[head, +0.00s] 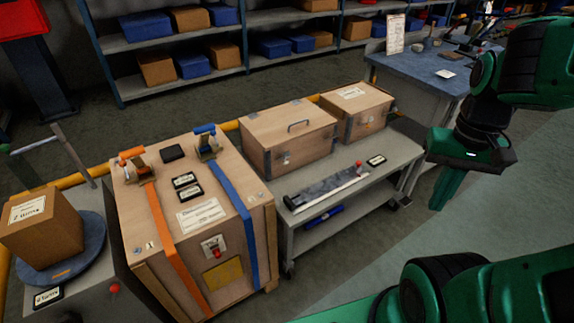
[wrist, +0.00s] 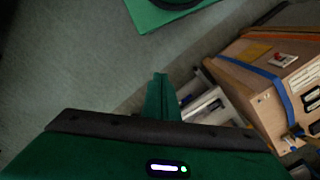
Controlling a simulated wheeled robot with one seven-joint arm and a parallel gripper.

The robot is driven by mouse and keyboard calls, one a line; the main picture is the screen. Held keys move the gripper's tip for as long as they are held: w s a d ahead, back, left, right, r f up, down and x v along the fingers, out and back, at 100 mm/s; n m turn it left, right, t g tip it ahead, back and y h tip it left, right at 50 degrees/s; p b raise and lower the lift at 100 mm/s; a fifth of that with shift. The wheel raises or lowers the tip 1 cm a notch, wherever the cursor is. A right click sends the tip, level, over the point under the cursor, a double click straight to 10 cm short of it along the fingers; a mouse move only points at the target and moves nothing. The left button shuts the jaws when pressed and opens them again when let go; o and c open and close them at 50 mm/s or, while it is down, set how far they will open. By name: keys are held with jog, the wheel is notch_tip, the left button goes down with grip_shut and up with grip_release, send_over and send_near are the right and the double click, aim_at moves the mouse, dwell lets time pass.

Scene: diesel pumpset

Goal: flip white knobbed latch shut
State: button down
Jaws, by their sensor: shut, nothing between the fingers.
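A small white plate with a red knob (head: 214,248) is fixed to the front edge area of the large wooden crate (head: 165,215). It is the closest match to the white knobbed latch; whether it is open or shut is too small to tell. In the wrist view the white plate with red (wrist: 284,58) shows at the right. My gripper (head: 438,204) is shut and empty, pointing down over the floor right of the trolley, well away from the crate. In the wrist view my gripper (wrist: 160,78) shows as closed green fingers.
Orange (head: 168,235) and blue (head: 234,203) straps cross the crate. Two wooden boxes (head: 287,137) and a metal ruler-like bar (head: 325,187) sit on a grey trolley (head: 376,175) between crate and gripper. A blue bench (head: 425,68) stands behind. Floor at the right is clear.

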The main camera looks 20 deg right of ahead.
jog(key=w+f+m+t, duration=0.2)
jog(key=w+f, duration=0.4)
jog(key=w, duration=0.6)
jog(key=w+a+f+m+t+y, duration=0.1)
jog(key=w+a+f+m+t, duration=0.3)
jog(key=w+f+m, duration=0.7)
jog(key=w+a+f+m+t+y, duration=0.2)
jog(key=w+a+f+m+t, duration=0.3)
jog(key=w+a+f+m, duration=0.3)
jog(key=w+f+m, duration=0.4)
jog(key=w, duration=0.3)
jog(key=shift+f+m, duration=0.15)
jog(key=shift+m, duration=0.15)
jog(key=shift+w+a, duration=0.15)
jog(key=shift+w, duration=0.05)
